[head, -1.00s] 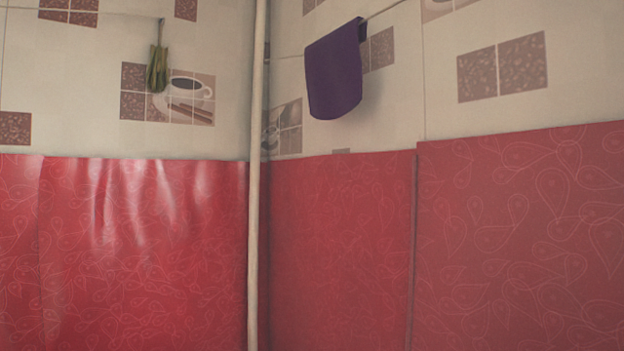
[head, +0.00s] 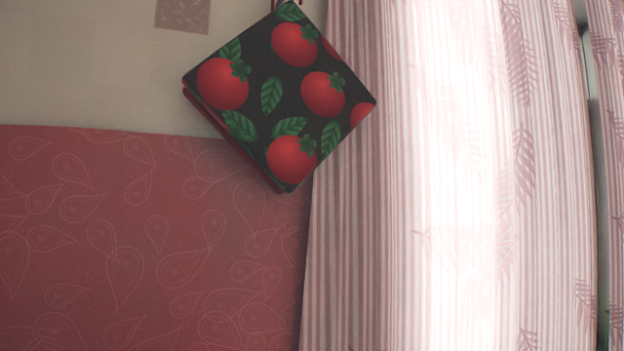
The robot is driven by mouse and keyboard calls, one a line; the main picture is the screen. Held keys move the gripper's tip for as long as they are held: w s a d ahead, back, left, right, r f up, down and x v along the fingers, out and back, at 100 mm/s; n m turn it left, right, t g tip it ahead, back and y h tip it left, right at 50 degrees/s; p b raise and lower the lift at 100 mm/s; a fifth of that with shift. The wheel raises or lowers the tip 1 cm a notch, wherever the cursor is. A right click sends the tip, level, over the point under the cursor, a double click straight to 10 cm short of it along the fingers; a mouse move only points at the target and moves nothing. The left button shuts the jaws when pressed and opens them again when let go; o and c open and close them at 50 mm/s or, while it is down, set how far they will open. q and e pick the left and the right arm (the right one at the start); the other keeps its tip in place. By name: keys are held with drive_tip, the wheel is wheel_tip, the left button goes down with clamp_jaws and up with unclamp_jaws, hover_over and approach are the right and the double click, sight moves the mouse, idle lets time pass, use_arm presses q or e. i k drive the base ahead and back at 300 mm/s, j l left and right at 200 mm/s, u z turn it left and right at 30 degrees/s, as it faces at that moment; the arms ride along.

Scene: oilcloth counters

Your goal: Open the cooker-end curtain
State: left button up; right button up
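A pale pink curtain (head: 350,230) with vertical stripes and leaf patterns hangs on the right half of the head view. Bright light shows through its middle. A narrow dark gap (head: 596,130) runs down near the right edge, and a further strip of similar patterned cloth (head: 613,190) lies beyond it. I cannot tell from this view whether this is the cooker-end curtain, as no cooker shows. The curtain's top and bottom are out of frame. Neither of my grippers is in view.
A dark pot holder with red tomatoes (head: 270,95) hangs by a loop just left of the curtain, overlapping its edge. Red paisley oilcloth (head: 140,240) covers the lower wall at left, with cream tiled wall (head: 90,65) above it.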

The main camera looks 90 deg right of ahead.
sight(486, 209)
drive_tip(key=z, duration=3.85)
